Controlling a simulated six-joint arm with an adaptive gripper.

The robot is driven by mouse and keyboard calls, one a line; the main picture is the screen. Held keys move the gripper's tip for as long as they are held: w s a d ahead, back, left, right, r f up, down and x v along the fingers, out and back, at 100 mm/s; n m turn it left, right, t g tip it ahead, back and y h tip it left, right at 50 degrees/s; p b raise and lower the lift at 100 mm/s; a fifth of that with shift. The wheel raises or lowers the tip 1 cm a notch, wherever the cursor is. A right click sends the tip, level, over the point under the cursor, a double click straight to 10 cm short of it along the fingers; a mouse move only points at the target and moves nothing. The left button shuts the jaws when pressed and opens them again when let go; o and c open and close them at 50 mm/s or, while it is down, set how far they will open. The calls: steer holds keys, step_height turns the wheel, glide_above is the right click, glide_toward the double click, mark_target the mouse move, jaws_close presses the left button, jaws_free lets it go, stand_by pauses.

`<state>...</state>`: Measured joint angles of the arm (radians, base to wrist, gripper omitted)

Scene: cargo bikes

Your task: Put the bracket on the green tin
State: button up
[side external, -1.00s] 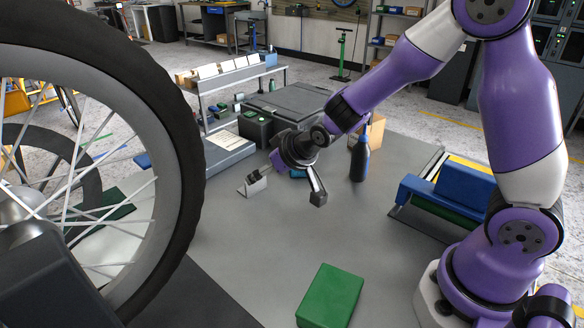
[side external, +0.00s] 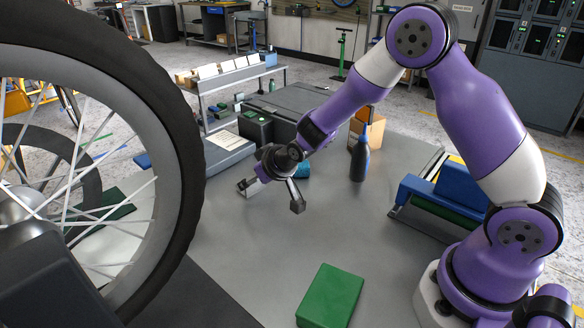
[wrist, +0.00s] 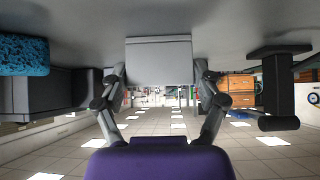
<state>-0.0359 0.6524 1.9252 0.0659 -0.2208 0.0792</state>
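The bracket (side external: 251,188), a small grey metal piece, stands on the grey table left of centre, partly hidden by my gripper (side external: 246,186). My gripper is low and tilted at the bracket. In the wrist view the bracket's grey plate (wrist: 158,62) lies between the two fingertips (wrist: 159,72), with a narrow gap seeming to show on each side. The fingers look open around it; I see no clear grip. The green tin (side external: 330,296), a plain green block shape, lies on the table at the front, well apart from my gripper.
A dark bottle (side external: 360,158) stands right of my gripper. A blue item (side external: 302,170) is just behind it, and also at the left in the wrist view (wrist: 22,55). A blue block (side external: 464,185) is on the right. A large wheel (side external: 181,130) fills the left. Table between bracket and tin is clear.

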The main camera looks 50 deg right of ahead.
steer(key=c, duration=0.3)
steer(key=shift+r, duration=0.25)
step_height(320, 180, up, 4)
steer(key=shift+f, duration=0.1)
steer(key=s+a+r, duration=0.5)
steer(key=a+r, duration=0.1)
steer(key=a, duration=0.3)
steer(key=r+n+g+y, duration=0.1)
steer(key=n+g+y, duration=0.95)
steer(key=n, duration=1.25)
glide_above(334, 284)
steer(key=g+h, duration=0.2)
step_height(334, 284, down, 7)
steer(key=shift+f, duration=0.2)
